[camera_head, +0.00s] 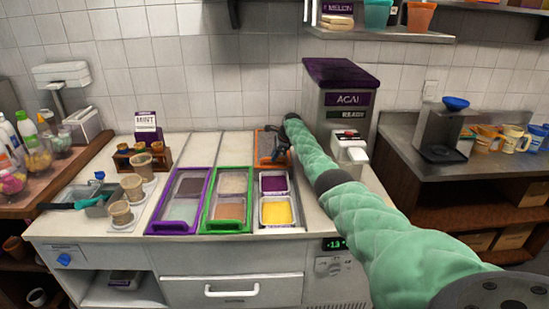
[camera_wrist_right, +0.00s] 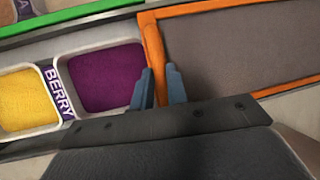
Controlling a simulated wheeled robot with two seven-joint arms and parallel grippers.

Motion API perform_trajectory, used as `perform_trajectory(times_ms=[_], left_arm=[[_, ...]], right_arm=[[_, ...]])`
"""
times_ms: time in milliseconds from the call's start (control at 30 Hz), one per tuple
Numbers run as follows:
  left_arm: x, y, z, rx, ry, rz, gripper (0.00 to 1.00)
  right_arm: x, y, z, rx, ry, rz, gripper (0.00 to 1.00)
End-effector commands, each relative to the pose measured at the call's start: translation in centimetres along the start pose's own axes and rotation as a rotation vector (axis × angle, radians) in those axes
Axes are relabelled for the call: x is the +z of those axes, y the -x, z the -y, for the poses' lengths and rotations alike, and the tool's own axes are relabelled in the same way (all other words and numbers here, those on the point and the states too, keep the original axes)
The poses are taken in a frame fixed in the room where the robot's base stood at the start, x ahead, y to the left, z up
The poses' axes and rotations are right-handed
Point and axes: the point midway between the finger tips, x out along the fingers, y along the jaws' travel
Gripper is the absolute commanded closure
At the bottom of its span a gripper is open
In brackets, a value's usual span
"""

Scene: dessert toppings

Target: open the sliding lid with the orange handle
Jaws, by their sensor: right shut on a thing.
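The sliding lid (camera_head: 264,144) with the orange rim sits at the back of its channel, partly hidden by my right arm and gripper. In the right wrist view its dark panel (camera_wrist_right: 240,48) lies on the right, and its orange handle (camera_wrist_right: 153,55) runs along the near edge. My right gripper (camera_head: 280,156) is at this handle, and in the right wrist view its fingers (camera_wrist_right: 160,88) are shut on it, one on each side. The purple berry tub (camera_head: 273,183) and a yellow tub (camera_head: 277,211) lie uncovered in front of the lid. My left gripper is not in view.
A green-framed lid (camera_head: 229,226) and a purple-framed lid (camera_head: 180,228) lie to the left in neighbouring channels. The acai machine (camera_head: 346,99) stands close to the right of my arm. Cups (camera_head: 132,187) and a rack stand on the counter's left.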

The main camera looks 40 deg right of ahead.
Motion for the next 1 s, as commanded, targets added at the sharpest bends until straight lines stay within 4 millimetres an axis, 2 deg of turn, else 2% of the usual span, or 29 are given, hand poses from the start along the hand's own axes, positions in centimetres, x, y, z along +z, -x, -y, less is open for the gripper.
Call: perform_trajectory(times_ms=[200,233,333,733,1000], left_arm=[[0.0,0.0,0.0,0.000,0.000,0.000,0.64],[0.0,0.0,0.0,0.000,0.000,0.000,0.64],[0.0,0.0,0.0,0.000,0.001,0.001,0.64],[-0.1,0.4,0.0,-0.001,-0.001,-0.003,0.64],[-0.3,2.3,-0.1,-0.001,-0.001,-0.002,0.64]], right_arm=[[0.1,0.0,0.0,-0.001,0.001,0.000,1.00],[0.1,0.0,0.0,-0.001,0.001,0.000,0.81],[0.1,0.0,0.0,-0.001,0.001,0.000,0.63],[0.1,0.1,-0.2,0.000,0.001,0.000,0.63],[0.3,0.6,-1.6,0.000,0.002,-0.002,0.63]])
